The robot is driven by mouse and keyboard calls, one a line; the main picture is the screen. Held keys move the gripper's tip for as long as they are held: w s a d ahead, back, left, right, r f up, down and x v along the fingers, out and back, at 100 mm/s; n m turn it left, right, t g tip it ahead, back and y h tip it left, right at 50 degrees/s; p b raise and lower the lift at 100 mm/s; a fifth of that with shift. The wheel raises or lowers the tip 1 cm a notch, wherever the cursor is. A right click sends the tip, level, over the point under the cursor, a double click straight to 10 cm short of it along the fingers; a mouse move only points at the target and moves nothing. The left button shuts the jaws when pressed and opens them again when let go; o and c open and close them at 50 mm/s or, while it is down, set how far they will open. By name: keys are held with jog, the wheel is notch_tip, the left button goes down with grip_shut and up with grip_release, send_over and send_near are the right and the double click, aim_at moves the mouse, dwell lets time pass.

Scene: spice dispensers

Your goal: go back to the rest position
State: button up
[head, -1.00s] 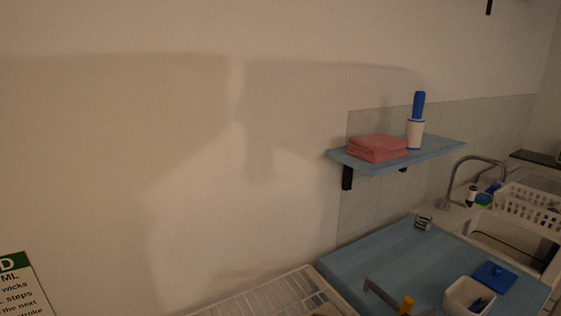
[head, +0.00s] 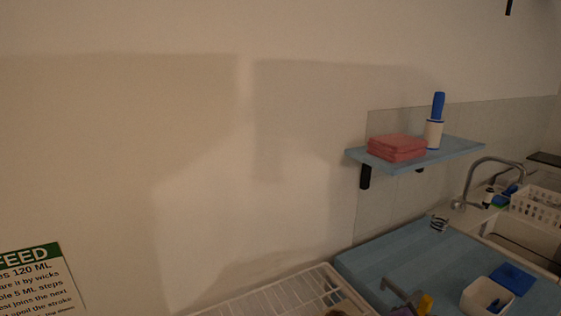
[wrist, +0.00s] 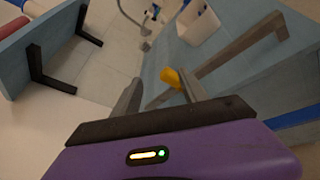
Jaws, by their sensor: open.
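My gripper (wrist: 160,88) shows in the wrist view, its two grey fingers apart in front of the purple hand. I see nothing held between them. A small yellow piece (wrist: 171,77) appears past the fingertips, beside a grey-brown bar (wrist: 235,45) above the blue surface. I cannot tell how far it is from the fingers. In the head view, the yellow piece (head: 425,304) and bar (head: 396,289) are at the bottom right.
A blue counter (head: 400,255) carries a white tub (head: 478,297) and a blue lid (head: 512,277). Above is a wall shelf (head: 450,150) with folded red cloths (head: 397,147); its brackets (wrist: 38,72) are left in the wrist view. A white wire rack (head: 285,298) lies left of the counter.

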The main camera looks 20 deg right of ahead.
jog(key=s+a+f+m+t+y, duration=0.15)
jog(key=a+m+t+y, duration=0.3)
jog(key=a, duration=0.55)
jog(key=s+a+f+m+t+y, duration=0.1)
jog(key=s+a+m+t+y, duration=0.3)
jog(key=a, duration=0.7)
jog(key=s+a+r+m+y, duration=0.1)
jog(key=s+a+m, duration=0.1)
jog(key=s, duration=0.5)
jog(key=s+a+r+m+y, duration=0.1)
jog(key=s+a, duration=0.3)
jog(key=s, duration=0.4)
jog(key=s+a+r+m+y+b, duration=0.1)
jog(key=s+a+r+m+y, duration=0.1)
jog(key=s, duration=0.6)
jog(key=shift+a+m+y, duration=0.55)
jog(key=shift+a+y, duration=0.2)
jog(key=shift+a, duration=0.1)
